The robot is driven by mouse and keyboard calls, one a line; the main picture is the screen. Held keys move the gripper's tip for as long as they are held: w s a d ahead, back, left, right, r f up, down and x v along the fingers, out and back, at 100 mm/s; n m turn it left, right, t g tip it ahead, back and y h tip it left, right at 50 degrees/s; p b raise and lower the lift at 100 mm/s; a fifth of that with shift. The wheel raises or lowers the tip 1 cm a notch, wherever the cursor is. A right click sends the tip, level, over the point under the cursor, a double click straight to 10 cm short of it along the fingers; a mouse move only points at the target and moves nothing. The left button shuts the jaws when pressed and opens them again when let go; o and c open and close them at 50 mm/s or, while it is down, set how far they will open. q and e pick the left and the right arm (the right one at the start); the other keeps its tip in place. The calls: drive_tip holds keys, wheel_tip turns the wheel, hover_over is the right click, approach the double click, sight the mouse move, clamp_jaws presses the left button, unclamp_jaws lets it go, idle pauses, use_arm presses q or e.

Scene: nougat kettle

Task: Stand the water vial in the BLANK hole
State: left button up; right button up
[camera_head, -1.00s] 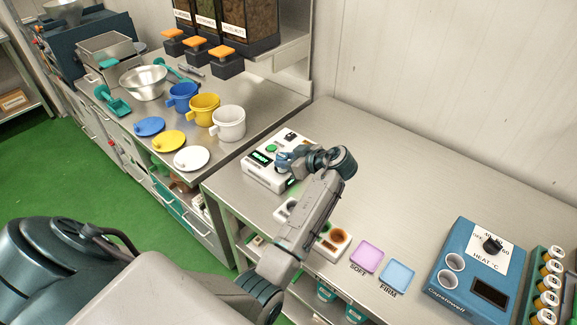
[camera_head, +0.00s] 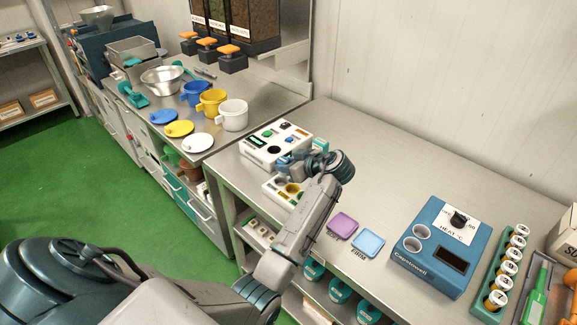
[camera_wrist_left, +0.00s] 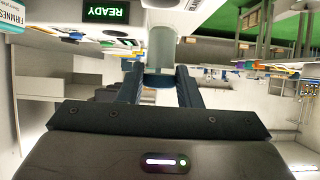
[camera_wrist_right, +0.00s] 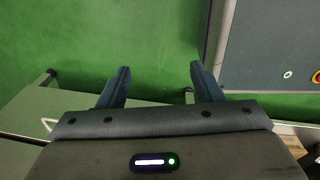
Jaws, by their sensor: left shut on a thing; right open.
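My left gripper (camera_head: 287,163) is at the front right edge of the white tester box (camera_head: 250,150) in the head view. In the left wrist view the left gripper (camera_wrist_left: 160,75) is shut on a grey-green cylindrical vial (camera_wrist_left: 161,48), which stands out beyond the fingertips. The box's green READY display (camera_wrist_left: 107,12) shows upside down there. A white block with round holes (camera_head: 270,190) lies in front of the box, partly hidden by my left arm. My right gripper (camera_wrist_right: 159,70) is open and empty above green floor.
A purple pad (camera_head: 342,226) and a blue pad (camera_head: 369,243) lie right of my left arm. A blue heater (camera_head: 442,245) and a green rack of capped vials (camera_head: 503,265) stand farther right. Cups and lids stand on the left counter. The bench behind my arm is clear.

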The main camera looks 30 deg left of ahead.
use_arm(q)
drive_tip(key=f+b, duration=0.2)
drive_tip(key=a+f+b, duration=0.1)
drive_tip(key=shift+w+f, duration=0.25)
drive_tip(key=shift+f, duration=0.1)
drive_tip(key=shift+w+f+b, duration=0.1)
drive_tip(key=shift+f+b, duration=0.45)
drive_tip(key=shift+b, duration=0.15)
drive_tip(key=shift+a+f, duration=0.1)
use_arm(e)
drive_tip(key=f, duration=0.5)
drive_tip(key=shift+w+a, duration=0.25)
drive_tip(key=shift+a, duration=0.15)
drive_tip(key=shift+s+f, duration=0.1)
drive_tip(key=shift+f, duration=0.05)
drive_tip(key=shift+a, duration=0.3)
use_arm(q)
drive_tip(key=shift+b, duration=0.4)
use_arm(e)
drive_tip(key=shift+f, duration=0.2)
drive_tip(key=shift+d, duration=0.25)
